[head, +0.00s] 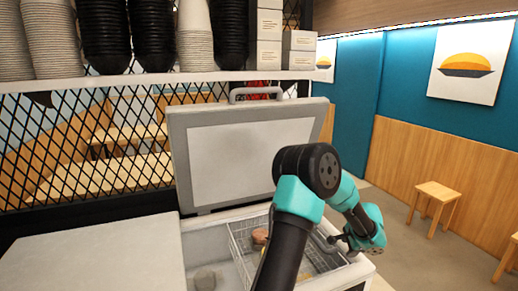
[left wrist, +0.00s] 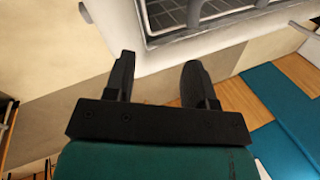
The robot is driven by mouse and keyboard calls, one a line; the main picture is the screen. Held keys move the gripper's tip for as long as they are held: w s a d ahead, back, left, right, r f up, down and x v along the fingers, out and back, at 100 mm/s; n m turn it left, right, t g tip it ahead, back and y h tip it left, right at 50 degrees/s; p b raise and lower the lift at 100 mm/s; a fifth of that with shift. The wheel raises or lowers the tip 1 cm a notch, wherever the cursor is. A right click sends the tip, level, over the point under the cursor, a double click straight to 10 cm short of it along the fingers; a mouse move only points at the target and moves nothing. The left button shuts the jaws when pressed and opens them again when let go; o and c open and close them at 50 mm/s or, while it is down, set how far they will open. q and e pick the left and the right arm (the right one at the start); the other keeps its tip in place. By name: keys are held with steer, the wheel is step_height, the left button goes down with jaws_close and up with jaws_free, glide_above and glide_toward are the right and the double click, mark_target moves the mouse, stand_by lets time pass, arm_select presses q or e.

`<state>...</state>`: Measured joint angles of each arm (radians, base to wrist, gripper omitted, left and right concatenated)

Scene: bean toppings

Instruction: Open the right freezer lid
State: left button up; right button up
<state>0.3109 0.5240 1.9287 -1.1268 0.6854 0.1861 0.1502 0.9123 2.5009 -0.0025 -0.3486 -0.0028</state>
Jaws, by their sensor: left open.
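The right freezer lid (head: 250,150) stands raised and leans back against the shelf front, its pale inner panel facing me and its handle (head: 256,92) at the top edge. The freezer below it is open, and its rim (head: 158,55) shows in the left wrist view. My left gripper (head: 338,243) is at the right front corner of the freezer, well apart from the raised lid. In the left wrist view my left gripper (left wrist: 160,82) is open, with nothing between its fingers. My right gripper is not in view.
A wire basket (head: 240,250) with a few food items hangs inside the open freezer. The left freezer lid (head: 90,255) lies flat and closed. A shelf (head: 150,80) with stacked bowls and cups stands behind. Open floor and stools (head: 438,195) lie to the right.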

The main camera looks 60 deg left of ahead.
arm_select(q)
steer(key=s+a+r+n+y, duration=0.1)
steer(key=a+r+y, duration=0.2)
steer(key=a+r, duration=0.45)
steer(key=s+a+r+n+g+y, duration=0.1)
steer(key=a+r+y, duration=0.25)
steer(key=r, duration=0.65)
steer(key=a+r+y, duration=0.2)
steer(key=a+r, duration=0.4)
steer(key=r, duration=0.3)
steer(key=s+a+r+n+g+y, duration=0.1)
steer(key=s+a+r+n+y, duration=0.15)
steer(key=r, duration=0.35)
steer(key=s+a+r+n+g+y, duration=0.1)
steer(key=s+a+r, duration=0.15)
steer(key=r, duration=0.45)
steer(key=n+g+y, duration=0.2)
steer(key=n+g, duration=0.1)
steer(key=g, duration=0.1)
glide_toward(261, 91)
steer(key=f+v, duration=0.1)
steer(key=v, duration=0.5)
steer(key=shift+r, duration=0.15)
steer(key=shift+a, duration=0.1)
steer(key=x, duration=1.7)
steer(key=shift+s+a+r, duration=0.1)
steer(key=shift+a+r, duration=0.05)
steer(key=shift+r, duration=0.15)
